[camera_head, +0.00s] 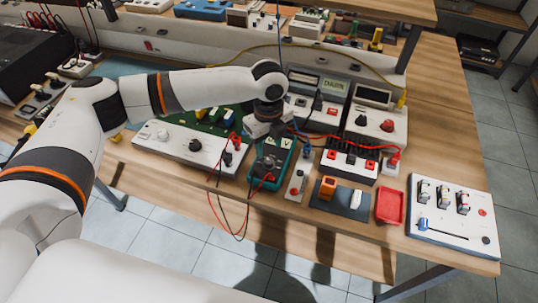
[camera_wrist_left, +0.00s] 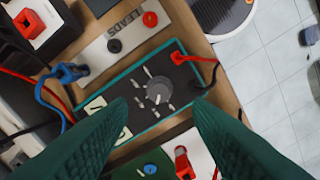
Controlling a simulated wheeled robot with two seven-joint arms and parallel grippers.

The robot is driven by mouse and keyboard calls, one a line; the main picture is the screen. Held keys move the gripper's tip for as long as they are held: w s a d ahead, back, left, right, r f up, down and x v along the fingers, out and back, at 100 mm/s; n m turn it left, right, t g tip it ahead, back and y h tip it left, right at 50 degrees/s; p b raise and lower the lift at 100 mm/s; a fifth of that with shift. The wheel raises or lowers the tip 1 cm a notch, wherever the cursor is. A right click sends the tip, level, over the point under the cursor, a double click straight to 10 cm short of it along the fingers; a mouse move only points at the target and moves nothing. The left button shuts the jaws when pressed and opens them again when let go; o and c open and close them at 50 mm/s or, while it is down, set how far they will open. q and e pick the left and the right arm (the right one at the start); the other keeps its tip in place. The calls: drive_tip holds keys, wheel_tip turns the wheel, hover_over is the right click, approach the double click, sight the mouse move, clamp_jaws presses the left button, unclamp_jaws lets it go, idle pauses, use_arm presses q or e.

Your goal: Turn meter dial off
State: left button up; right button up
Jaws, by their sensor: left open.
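The meter (camera_head: 271,157) is a teal-edged box with a dark face, lying near the front edge of the bench. In the left wrist view the meter (camera_wrist_left: 118,118) shows a round grey dial (camera_wrist_left: 158,90) with a pale pointer line and white marks around it. Which setting the pointer meets is too small to read. My left gripper (camera_head: 263,130) hangs over the far end of the meter. In the wrist view its green fingers (camera_wrist_left: 161,104) are spread, one on each side of the dial's line, with nothing between them. Contact with the meter cannot be told. My right gripper is out of view.
Red and black leads (camera_wrist_left: 205,65) run from the meter over the bench edge. A white panel with a knob (camera_head: 190,143) lies left of it. A LEADS strip (camera_wrist_left: 125,38), power supplies (camera_head: 375,125), a red tray (camera_head: 390,206) and a switch panel (camera_head: 455,215) lie to the right.

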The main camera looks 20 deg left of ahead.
sight(269, 161)
use_arm(q)
wheel_tip(269, 161, down, 6)
drive_tip(key=shift+f+p, duration=0.1)
drive_tip(key=shift+p, duration=0.25)
drive_tip(key=shift+c, duration=0.4)
drive_tip(key=c, duration=0.9)
